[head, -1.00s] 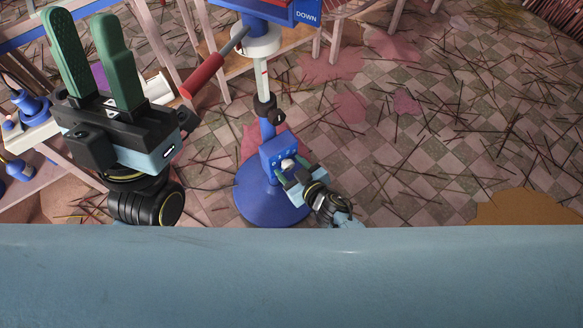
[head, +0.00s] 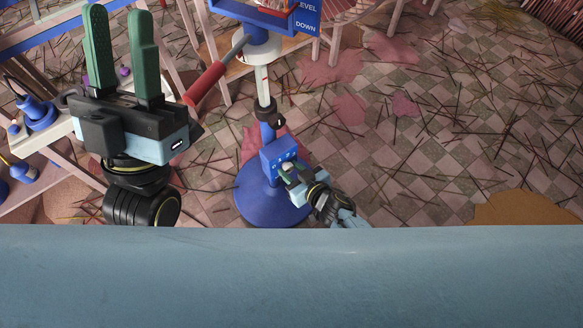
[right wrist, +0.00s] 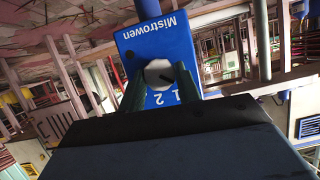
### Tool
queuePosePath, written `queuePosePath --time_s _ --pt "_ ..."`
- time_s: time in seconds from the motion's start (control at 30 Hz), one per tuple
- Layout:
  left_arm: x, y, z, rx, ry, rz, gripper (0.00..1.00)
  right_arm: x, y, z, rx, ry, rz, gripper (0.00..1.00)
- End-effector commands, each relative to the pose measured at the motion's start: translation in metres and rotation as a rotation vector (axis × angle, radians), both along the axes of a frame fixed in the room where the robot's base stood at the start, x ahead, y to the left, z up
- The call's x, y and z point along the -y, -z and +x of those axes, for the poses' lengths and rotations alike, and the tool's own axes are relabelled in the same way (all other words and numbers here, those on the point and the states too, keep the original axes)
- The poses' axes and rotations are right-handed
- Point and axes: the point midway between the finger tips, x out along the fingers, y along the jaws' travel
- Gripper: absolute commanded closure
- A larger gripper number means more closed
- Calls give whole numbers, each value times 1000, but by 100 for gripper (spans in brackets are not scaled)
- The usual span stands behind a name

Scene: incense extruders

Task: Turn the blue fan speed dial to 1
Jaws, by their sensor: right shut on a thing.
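The blue fan control box (head: 279,155) is on the fan's post above a round blue base (head: 262,205), in the middle of the head view. In the right wrist view the box's blue face (right wrist: 165,40) reads "Mistrowen" and fills the upper middle. Its pale dial (right wrist: 159,73) sits between the green fingers of my right gripper (right wrist: 160,82), which is shut on it. The numerals 1 and 2 show upside down below the dial; other numerals are hidden. In the head view my right gripper (head: 286,174) reaches the box from the lower right. My left gripper (head: 118,12) is open and empty, fingers up.
A red-handled lever (head: 205,84) sticks out from the post at the upper left of the box. A blue sign (head: 302,22) reading "LEVEL" and "DOWN" is above. A table with blue items (head: 38,112) stands at the left. Thin sticks lie on the tiled floor at right.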

Motion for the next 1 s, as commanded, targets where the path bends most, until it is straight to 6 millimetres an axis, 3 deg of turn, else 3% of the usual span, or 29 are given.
queuePosePath --time_s 0.3,0.6,1.0 --pt "5 4 20 -168 1 51 64 3 -1 2 -149 -1 203 90" --pt "5 6 20 -168 1 51 64 4 1 3 -258 1 355 90" --pt "5 4 17 -144 -1 44 64 4 1 3 -311 1 429 90"
